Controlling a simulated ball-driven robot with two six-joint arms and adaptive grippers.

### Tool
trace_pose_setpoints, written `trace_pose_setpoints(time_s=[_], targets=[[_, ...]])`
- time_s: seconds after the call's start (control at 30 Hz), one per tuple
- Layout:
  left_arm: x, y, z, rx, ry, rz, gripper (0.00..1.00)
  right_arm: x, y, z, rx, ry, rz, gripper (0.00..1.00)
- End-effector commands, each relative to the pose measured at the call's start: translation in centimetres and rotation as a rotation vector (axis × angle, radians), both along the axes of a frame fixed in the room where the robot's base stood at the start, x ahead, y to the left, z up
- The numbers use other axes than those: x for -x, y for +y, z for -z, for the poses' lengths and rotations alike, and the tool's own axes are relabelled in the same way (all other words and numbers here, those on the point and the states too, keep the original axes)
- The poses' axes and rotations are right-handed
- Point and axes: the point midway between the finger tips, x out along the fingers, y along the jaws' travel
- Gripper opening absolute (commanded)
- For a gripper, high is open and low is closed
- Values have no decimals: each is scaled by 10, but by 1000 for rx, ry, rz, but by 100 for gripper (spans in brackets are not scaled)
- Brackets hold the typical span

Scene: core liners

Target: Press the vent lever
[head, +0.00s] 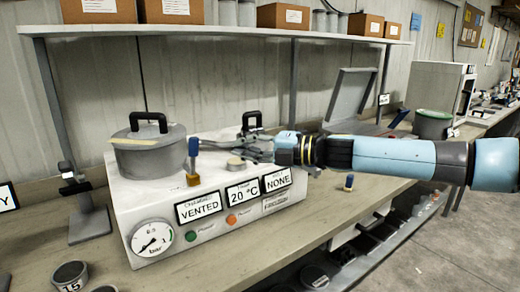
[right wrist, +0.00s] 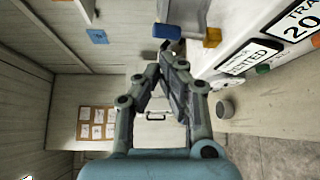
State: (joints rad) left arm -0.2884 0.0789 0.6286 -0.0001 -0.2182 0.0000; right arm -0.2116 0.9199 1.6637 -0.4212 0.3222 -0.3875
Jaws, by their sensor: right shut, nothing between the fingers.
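The vent lever (head: 193,158) has a blue grip and stands upright from a brass base on the white chamber unit (head: 150,210). The display beside it reads "VENTED". My right gripper (head: 212,146) comes in from the right over the unit, shut and empty, with its fingertips close to the right of the lever's blue grip. In the right wrist view the blue grip of the lever (right wrist: 167,31) is just beyond the fingertips (right wrist: 160,64), and I cannot tell whether they touch. My left gripper is not in view.
A round grey lidded pot (head: 150,155) with a black handle sits left of the lever. A pressure gauge (head: 152,238) is on the unit's front. A shelf (head: 220,31) with boxes runs above. A small blue-topped item (head: 349,182) stands on the bench to the right.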

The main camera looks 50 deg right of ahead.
Motion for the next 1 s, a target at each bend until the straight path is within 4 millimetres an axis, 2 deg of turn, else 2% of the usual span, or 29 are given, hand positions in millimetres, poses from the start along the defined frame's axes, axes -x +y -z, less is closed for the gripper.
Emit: trace_pose_setpoints(time_s=[0.13,0.23,0.4,1.0], targets=[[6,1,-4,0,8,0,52,12,-5,-2,1,5,3,0],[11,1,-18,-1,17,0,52,22,-9,-6,0,8,1,0],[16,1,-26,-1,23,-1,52,32,-13,-6,-1,3,2,0],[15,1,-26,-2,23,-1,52,34,-14,-5,0,1,3,0]])
